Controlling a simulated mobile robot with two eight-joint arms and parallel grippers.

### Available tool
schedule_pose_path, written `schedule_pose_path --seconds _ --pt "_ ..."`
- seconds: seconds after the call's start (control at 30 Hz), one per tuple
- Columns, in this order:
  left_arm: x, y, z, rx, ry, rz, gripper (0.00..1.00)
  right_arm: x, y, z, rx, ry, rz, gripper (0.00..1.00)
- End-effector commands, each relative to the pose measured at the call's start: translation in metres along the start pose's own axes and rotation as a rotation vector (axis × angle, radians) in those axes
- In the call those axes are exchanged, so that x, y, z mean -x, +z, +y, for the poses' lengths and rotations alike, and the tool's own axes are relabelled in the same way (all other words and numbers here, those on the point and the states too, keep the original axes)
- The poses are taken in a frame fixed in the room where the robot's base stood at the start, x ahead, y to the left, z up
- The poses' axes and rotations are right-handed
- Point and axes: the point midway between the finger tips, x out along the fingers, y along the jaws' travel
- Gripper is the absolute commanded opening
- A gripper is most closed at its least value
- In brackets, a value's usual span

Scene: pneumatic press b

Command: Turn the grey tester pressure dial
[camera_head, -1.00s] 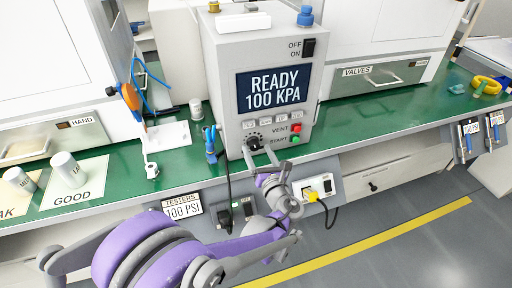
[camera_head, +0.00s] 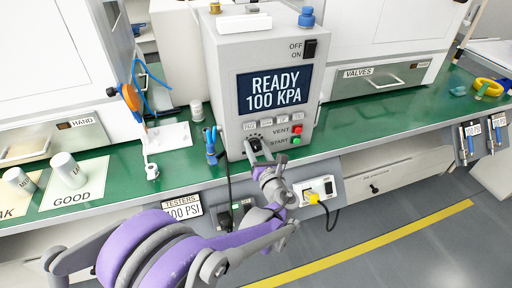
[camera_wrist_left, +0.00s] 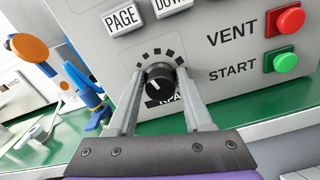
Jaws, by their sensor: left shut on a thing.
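The grey tester (camera_head: 262,90) stands on the green bench, its screen reading READY 100 KPA. Its black pressure dial (camera_wrist_left: 160,84) sits low on the front panel, with a ring of dark marks above it. My left gripper (camera_wrist_left: 160,88) has one finger on each side of the dial and is shut on it. In the head view, the left gripper (camera_head: 259,148) reaches the panel's lower left, and its fingers partly hide the dial. The dial's white pointer line tilts to the upper left in the wrist view. My right gripper is not in view.
A red VENT button (camera_wrist_left: 285,19) and a green START button (camera_wrist_left: 280,62) lie right of the dial. A blue fitting (camera_head: 210,143) stands left of the tester. A black cable hangs over the bench edge.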

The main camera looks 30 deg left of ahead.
Motion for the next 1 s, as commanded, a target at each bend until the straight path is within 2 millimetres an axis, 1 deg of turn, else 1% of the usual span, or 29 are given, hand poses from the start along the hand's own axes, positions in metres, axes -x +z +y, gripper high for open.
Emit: schedule_pose_path --seconds 0.23,0.37,0.8,1.0 --pt "0.000 0.000 0.000 0.014 0.000 0.000 0.00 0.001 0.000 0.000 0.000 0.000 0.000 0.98" --pt "0.000 0.000 0.001 0.058 0.000 0.000 0.00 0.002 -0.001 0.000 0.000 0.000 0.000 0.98" --pt "0.000 0.000 0.002 0.344 0.000 0.000 0.00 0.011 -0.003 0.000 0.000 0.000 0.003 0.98" --pt "0.000 0.000 0.002 0.450 0.000 0.001 0.00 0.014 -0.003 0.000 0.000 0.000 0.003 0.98"
